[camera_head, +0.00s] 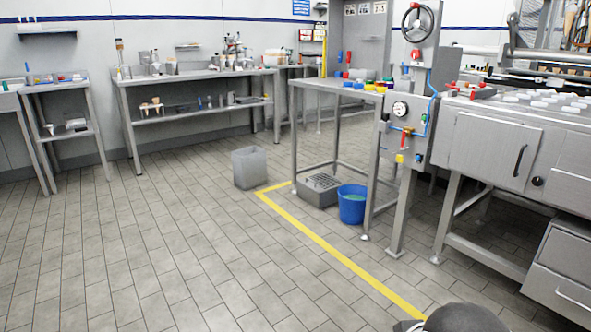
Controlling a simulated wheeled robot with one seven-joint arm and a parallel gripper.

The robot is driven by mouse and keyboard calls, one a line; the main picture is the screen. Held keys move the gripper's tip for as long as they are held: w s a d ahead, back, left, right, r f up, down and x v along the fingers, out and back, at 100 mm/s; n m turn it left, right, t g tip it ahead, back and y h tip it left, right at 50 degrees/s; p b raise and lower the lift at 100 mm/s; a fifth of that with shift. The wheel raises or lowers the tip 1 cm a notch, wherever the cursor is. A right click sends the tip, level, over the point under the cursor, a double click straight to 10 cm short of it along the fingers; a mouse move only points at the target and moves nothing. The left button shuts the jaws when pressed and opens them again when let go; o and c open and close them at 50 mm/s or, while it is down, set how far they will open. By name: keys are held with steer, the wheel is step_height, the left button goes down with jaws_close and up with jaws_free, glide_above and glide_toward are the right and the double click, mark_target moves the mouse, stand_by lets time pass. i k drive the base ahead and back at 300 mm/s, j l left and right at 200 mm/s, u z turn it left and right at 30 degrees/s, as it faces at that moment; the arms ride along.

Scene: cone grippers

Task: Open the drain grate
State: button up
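A grey box with a slotted top, which looks like the drain grate (322,181), sits on the floor under the small steel table. Its slotted top appears to lie flat and closed. A blue bucket (352,204) stands close to its right side, and a table leg stands at its left. A dark rounded part of my own body shows at the bottom right edge. My gripper's fingers are not in view, so their opening and distance from the grate do not show.
The small steel table (337,86) stands over the grate. A grey bin (249,168) stands to its left. A yellow floor line (330,248) runs in front. A valve panel (405,125) and steel cabinet (493,150) stand right. The tiled floor at left and centre is clear.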

mark_target(323, 182)
steer(key=i, duration=2.45)
steer(key=i+j, duration=0.1)
steer(key=i, duration=2.35)
steer(key=l+z, duration=0.05)
steer(key=l, duration=0.05)
